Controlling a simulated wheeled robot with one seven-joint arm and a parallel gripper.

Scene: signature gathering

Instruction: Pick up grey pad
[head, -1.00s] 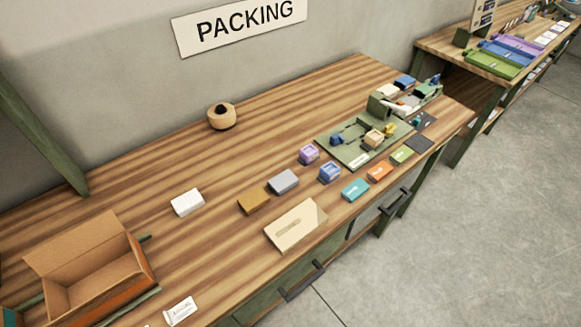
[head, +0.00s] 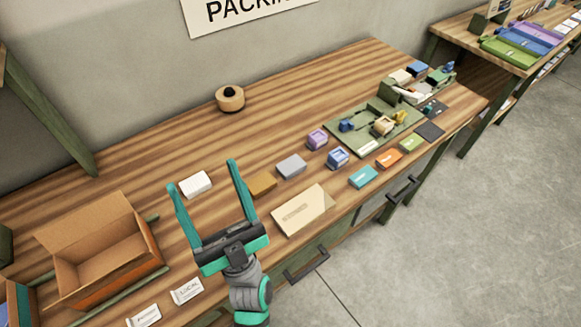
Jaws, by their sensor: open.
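The grey pad (head: 292,166) is a small flat block lying on the wooden table, right of the brown block and left of the purple cube. My gripper (head: 206,174) is in view at the lower left of the middle, with its two long teal fingers spread wide and nothing between them. It is left of the grey pad and apart from it. The brown block (head: 262,185) shows just right of the right finger, and the white block (head: 195,185) shows between the fingers, behind them.
An open cardboard box (head: 100,250) stands at the left. A beige envelope (head: 303,211) lies in front of the pad. A purple cube (head: 317,139), a blue cube (head: 337,157) and a green tray (head: 358,142) sit to the right. The table behind the pad is clear.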

